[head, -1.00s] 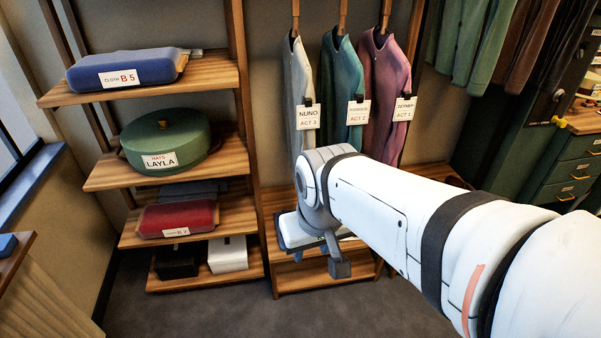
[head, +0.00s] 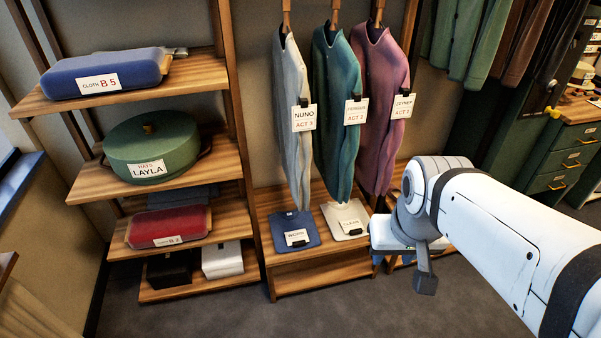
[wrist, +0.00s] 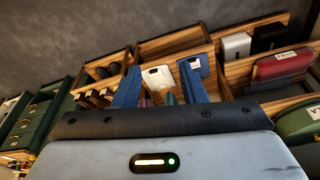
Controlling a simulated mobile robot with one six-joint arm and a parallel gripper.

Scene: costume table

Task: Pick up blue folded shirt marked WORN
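The blue folded shirt (head: 305,241) marked WORN lies flat on the low wooden bench under the hanging clothes in the head view. It also shows in the wrist view (wrist: 204,64), at and beyond the right finger. A white folded shirt (head: 350,230) with a CLEAN-looking tag lies just right of it. My gripper (wrist: 160,72) is open in the wrist view, its two blue fingers apart with nothing held between them. In the head view my wrist hangs right of both shirts, clear of the blue one, and the fingers are mostly hidden.
Hanging garments (head: 335,110) with tags are above the bench (head: 325,280). A shelf unit (head: 215,168) on the left holds a green hat box (head: 190,150), blue and red cloth bundles and small boxes. Green drawers (head: 565,160) stand at right. The floor in front is clear.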

